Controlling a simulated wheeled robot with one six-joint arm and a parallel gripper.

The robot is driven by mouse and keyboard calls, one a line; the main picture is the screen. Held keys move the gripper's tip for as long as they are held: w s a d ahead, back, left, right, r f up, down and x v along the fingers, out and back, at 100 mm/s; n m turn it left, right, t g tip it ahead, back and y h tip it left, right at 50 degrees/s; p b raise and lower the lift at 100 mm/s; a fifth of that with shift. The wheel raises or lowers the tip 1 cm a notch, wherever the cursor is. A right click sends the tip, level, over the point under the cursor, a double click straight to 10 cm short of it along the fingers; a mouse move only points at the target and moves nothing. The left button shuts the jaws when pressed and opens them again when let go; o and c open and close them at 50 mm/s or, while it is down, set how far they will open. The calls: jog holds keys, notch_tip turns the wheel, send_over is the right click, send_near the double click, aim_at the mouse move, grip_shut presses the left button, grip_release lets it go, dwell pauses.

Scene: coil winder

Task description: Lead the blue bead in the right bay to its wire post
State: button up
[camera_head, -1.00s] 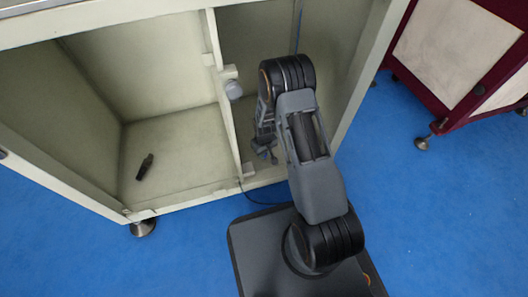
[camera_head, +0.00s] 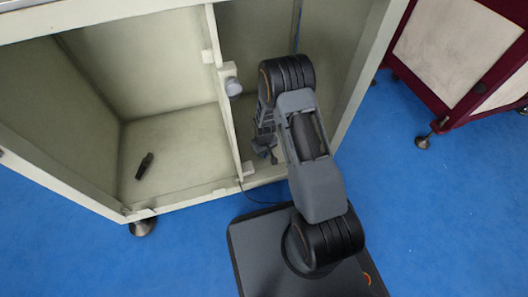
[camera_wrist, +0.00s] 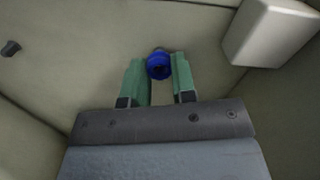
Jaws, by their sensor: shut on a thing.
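The blue bead (camera_wrist: 159,66) sits between the green fingertips of my gripper (camera_wrist: 157,72) in the wrist view, and the jaws are shut on it. In the head view my gripper (camera_head: 264,148) reaches into the right bay (camera_head: 245,30) of the pale cabinet, beside the divider. The bead is hidden there by my arm. I cannot make out a wire post for certain; a thin dark upright line shows at the back of the right bay in the head view.
The divider (camera_head: 228,125) with a grey round knob (camera_head: 234,87) stands close left of my gripper. The left bay holds a small black object (camera_head: 145,165). A pale block (camera_wrist: 270,32) is at upper right in the wrist view. A red cabinet (camera_head: 470,70) stands at right.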

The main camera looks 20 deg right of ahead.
jog(key=shift+f+b, duration=0.45)
jog(key=shift+f, duration=0.25)
jog(key=o, duration=1)
jog(key=shift+c, duration=0.2)
jog(key=shift+r, duration=0.1)
notch_tip(320, 180, up, 14)
jog(key=p, duration=0.6)
